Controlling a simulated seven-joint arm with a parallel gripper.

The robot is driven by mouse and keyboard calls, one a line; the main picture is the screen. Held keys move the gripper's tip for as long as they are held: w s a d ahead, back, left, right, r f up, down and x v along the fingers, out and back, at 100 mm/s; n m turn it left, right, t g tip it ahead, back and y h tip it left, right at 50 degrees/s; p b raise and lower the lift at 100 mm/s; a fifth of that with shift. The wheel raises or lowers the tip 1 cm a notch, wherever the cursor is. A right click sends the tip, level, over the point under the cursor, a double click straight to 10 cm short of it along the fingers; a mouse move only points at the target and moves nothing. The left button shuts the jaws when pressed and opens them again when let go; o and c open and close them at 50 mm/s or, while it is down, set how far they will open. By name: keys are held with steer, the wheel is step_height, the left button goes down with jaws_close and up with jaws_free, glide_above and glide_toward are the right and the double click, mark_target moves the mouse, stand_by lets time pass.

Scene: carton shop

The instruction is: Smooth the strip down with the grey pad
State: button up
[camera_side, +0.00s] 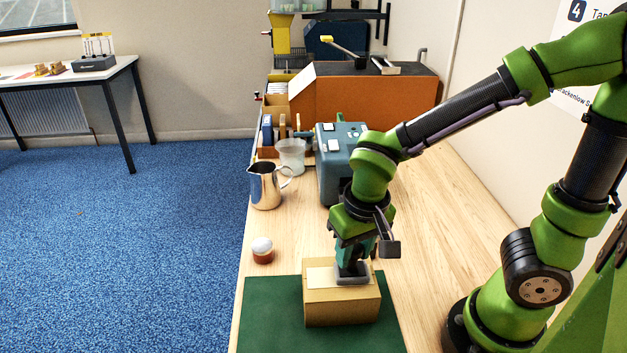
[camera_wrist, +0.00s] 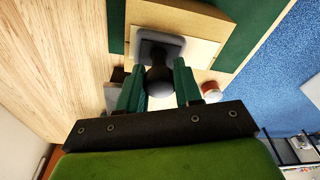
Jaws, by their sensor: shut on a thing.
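The carton (camera_side: 341,307) is a brown box on the green mat (camera_side: 265,312). A pale strip (camera_side: 319,277) lies on its top and shows to the left of the pad; in the wrist view it shows beside the pad (camera_wrist: 203,52). The grey pad (camera_side: 352,275) has a dark knob and a flat square base, seen from above in the wrist view (camera_wrist: 176,45). My gripper (camera_wrist: 158,88) points down over the carton, its green fingers shut on the pad's knob. The pad's base appears to touch the carton top, over part of the strip, which it hides.
A white-topped, red-brown jar (camera_side: 263,251) stands left of the carton. A metal jug (camera_side: 265,186), a clear beaker (camera_side: 292,156) and a blue-grey machine (camera_side: 333,178) stand farther back, before an orange box (camera_side: 360,103). Bare wood lies to the right of the mat.

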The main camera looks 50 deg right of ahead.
steer(key=shift+s+d, duration=0.55)
steer(key=shift+r, duration=3.55)
